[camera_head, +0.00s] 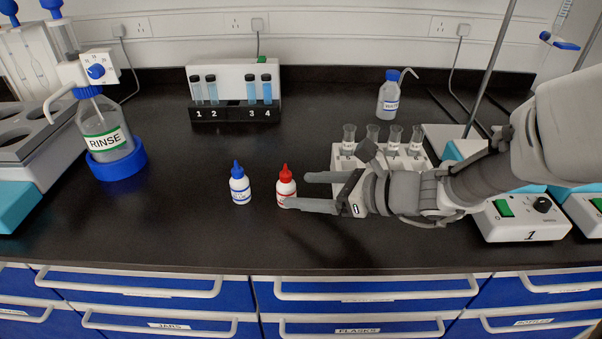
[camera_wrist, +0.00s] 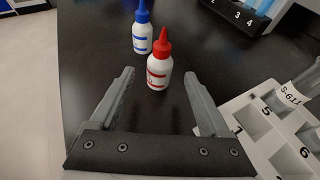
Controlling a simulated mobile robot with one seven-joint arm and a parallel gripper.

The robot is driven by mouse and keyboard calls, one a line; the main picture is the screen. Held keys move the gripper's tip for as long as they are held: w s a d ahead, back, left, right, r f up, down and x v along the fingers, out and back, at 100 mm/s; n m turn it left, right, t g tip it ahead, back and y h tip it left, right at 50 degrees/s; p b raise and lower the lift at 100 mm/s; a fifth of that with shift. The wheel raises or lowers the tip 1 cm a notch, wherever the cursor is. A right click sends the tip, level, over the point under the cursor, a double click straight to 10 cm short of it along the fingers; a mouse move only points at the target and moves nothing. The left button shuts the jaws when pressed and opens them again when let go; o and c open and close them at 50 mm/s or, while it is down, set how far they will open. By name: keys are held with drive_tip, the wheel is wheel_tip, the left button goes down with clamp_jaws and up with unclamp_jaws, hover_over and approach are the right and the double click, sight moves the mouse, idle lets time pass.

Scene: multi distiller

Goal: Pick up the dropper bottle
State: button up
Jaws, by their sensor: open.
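Two small white dropper bottles stand upright on the black bench. The red-capped bottle (camera_head: 286,187) has a red-marked label, and the blue-capped bottle (camera_head: 240,184) is to its left. My gripper (camera_head: 296,192) is open, its fingers pointing left toward the red-capped bottle. In the wrist view the red-capped bottle (camera_wrist: 159,67) stands just beyond and between the two fingertips of my gripper (camera_wrist: 158,84). The blue-capped bottle (camera_wrist: 142,32) is behind it. Nothing is held. Whether a finger touches the red-capped bottle is unclear.
A white rack of vials (camera_head: 416,160) stands right beside my gripper. A numbered tube stand (camera_head: 236,112), a rinse bottle (camera_head: 107,135) in a blue base, a wash bottle (camera_head: 389,98) and a stirrer plate (camera_head: 522,222) surround the area. The bench front left of the bottles is clear.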

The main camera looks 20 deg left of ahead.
sight(295, 189)
drive_tip(key=b+x, duration=0.1)
drive_tip(key=x, duration=0.3)
drive_tip(key=shift+a+f, duration=0.1)
drive_tip(key=shift+f, duration=0.1)
drive_tip(key=shift+w+a+f, duration=0.1)
drive_tip(key=shift+w+a, duration=0.05)
drive_tip(key=shift+a, duration=0.4)
drive_tip(key=c, duration=1.1)
